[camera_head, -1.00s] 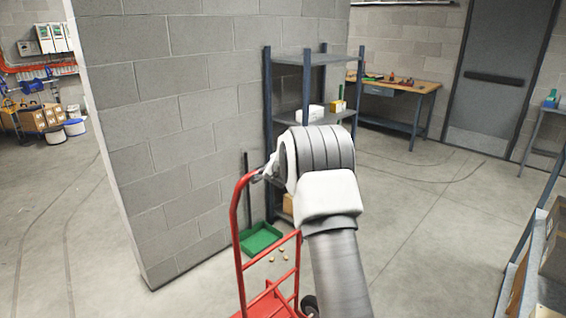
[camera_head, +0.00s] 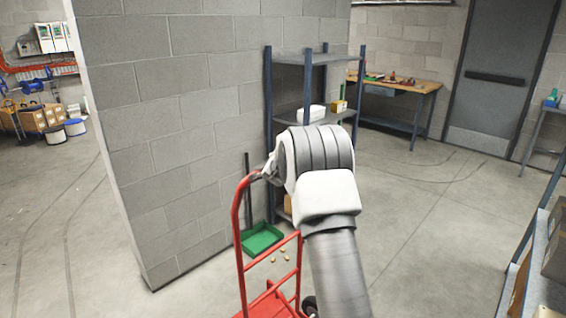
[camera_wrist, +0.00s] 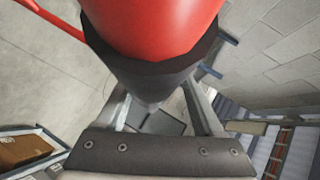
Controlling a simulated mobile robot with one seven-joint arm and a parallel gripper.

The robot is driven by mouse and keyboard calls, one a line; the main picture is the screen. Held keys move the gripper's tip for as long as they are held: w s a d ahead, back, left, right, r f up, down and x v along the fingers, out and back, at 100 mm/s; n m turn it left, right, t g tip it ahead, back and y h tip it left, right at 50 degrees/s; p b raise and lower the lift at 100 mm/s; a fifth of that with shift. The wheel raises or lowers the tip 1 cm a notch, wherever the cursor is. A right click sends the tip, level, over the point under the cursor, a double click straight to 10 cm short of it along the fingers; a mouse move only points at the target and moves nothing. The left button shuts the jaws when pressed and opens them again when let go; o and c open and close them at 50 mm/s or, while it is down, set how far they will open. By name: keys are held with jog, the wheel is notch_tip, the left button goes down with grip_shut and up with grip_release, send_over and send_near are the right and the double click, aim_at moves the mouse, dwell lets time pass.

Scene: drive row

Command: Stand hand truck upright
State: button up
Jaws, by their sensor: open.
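The red hand truck (camera_head: 239,226) stands close to upright in the head view, in front of the grey block wall. Its lower part is cut off by the frame's bottom edge, and my arm hides part of its right side. My gripper (camera_head: 260,177) is at the top of its handle. In the wrist view the red tube (camera_wrist: 150,22) and its black grip (camera_wrist: 150,75) fill the upper middle, very near the camera. My gripper (camera_wrist: 160,115) is open, with a finger on each side below the black grip. Contact cannot be told.
A shelf rack (camera_head: 310,58) stands behind my arm. A workbench (camera_head: 420,88) is at the back. The floor to the right is mostly clear.

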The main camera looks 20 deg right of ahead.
jog(key=shift+s+f, duration=0.15)
jog(key=shift+s+a+r, duration=0.15)
jog(key=shift+s+r, duration=0.05)
jog(key=shift+s, duration=0.3)
jog(key=b+v, duration=0.2)
jog(key=v, duration=1.4)
jog(key=shift+r, duration=0.2)
jog(key=shift+a, duration=0.1)
jog(key=s+a+r+n+g+y, duration=0.1)
jog(key=s+a+r+n+y, duration=0.15)
jog(key=s+a+n, duration=0.45)
jog(key=s+a+r+n+g+y, duration=0.15)
jog(key=s+a+n+y, duration=0.25)
jog(key=s+a, duration=0.4)
jog(key=s+f+n+g, duration=0.2)
jog(key=s+n, duration=0.2)
jog(key=s, duration=0.7)
jog(key=s+f+n+g, duration=0.2)
jog(key=s+n, duration=0.2)
jog(key=s, duration=0.7)
jog(key=shift+s+g, duration=0.25)
jog(key=shift+g, duration=0.1)
